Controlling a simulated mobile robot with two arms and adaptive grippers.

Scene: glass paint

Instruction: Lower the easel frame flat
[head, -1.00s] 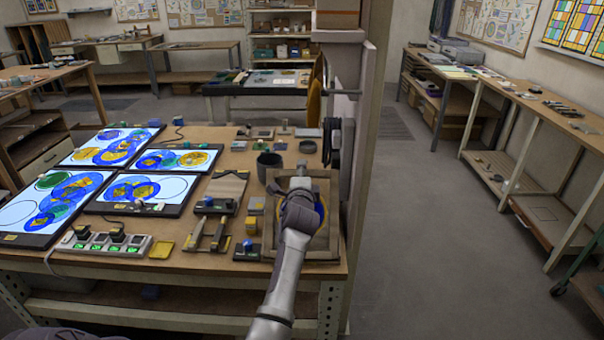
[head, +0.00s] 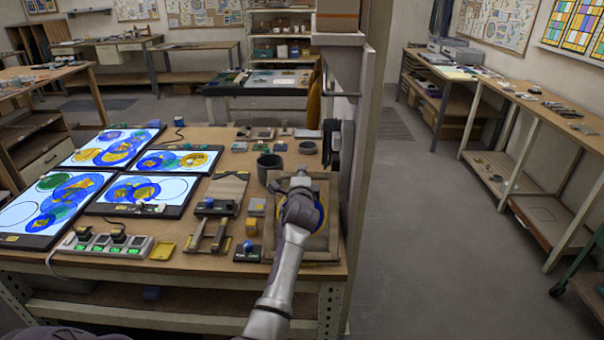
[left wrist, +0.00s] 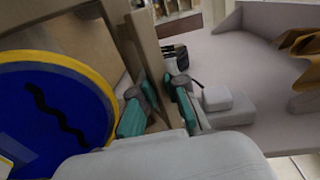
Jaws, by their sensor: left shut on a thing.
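The wooden easel frame (head: 322,242) is at the right end of the workbench, at a low tilt or nearly flat; its exact angle is hard to tell. A round blue disc with a yellow rim (left wrist: 55,105) is on it, mostly hidden by my arm in the head view. My left gripper (head: 300,182) is at the far edge of the frame. In the left wrist view, the teal-padded fingers of the gripper (left wrist: 160,100) are shut on the frame's wooden bar (left wrist: 148,45). My right gripper is not in view.
A dark cup (head: 268,166) stands just behind the frame's left corner. A pale post (head: 352,150) rises close on the right. Lit panels with coloured circles (head: 130,190), a power strip (head: 95,243) and small tools cover the bench to the left.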

